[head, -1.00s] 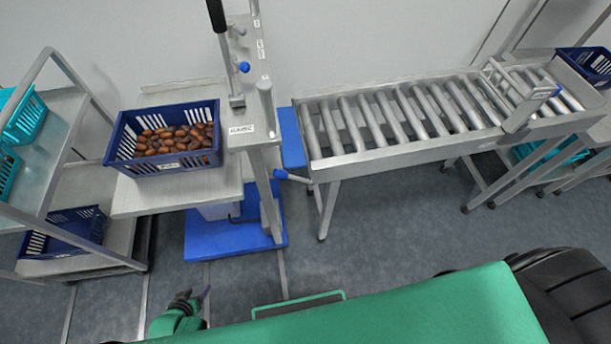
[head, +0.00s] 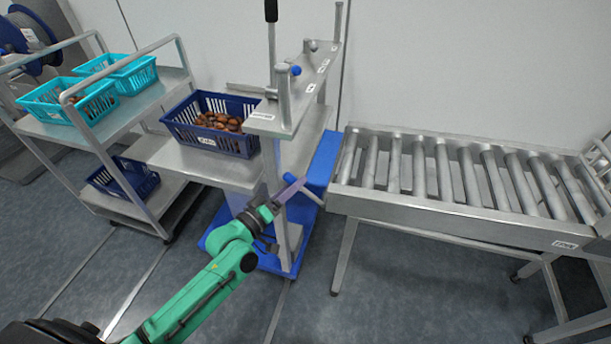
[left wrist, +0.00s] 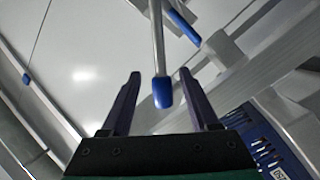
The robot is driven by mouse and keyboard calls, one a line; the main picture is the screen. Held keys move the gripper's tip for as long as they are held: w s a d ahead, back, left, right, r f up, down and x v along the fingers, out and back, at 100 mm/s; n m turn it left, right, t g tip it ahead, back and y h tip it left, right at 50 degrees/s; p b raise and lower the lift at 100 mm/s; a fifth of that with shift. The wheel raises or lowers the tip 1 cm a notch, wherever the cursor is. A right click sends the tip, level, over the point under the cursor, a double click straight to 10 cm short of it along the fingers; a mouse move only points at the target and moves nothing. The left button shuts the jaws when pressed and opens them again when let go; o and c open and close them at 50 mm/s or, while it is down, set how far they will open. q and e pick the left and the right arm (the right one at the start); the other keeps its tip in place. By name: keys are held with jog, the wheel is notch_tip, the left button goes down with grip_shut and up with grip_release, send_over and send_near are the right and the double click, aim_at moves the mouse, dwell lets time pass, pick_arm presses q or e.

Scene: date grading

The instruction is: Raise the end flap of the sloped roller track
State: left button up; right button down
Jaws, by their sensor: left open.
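The sloped roller track (head: 440,210) stands at the right in the head view. Its end flap (head: 322,162) is a blue panel at the track's left end, beside the lifting stand; its exact tilt is hard to tell. A short lever (head: 313,197) sticks out from the track's front left corner. My left gripper (head: 293,188) is at this lever's free end, in front of the flap. In the left wrist view, a grey rod with a blue grip (left wrist: 163,93) lies between the open fingers (left wrist: 160,76), with gaps on both sides. My right gripper is not in view.
A stand (head: 282,110) with a tall black-topped handle is left of the flap. A navy crate (head: 238,145) of dates sits on its platform (head: 190,158). A shelf cart (head: 130,105) with teal crates (head: 70,115) is further left. Floor in front is clear.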

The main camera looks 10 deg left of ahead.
pick_arm(q)
jog(key=x, duration=0.5)
jog(key=shift+f, duration=0.1)
grip_shut()
dwell(1.2)
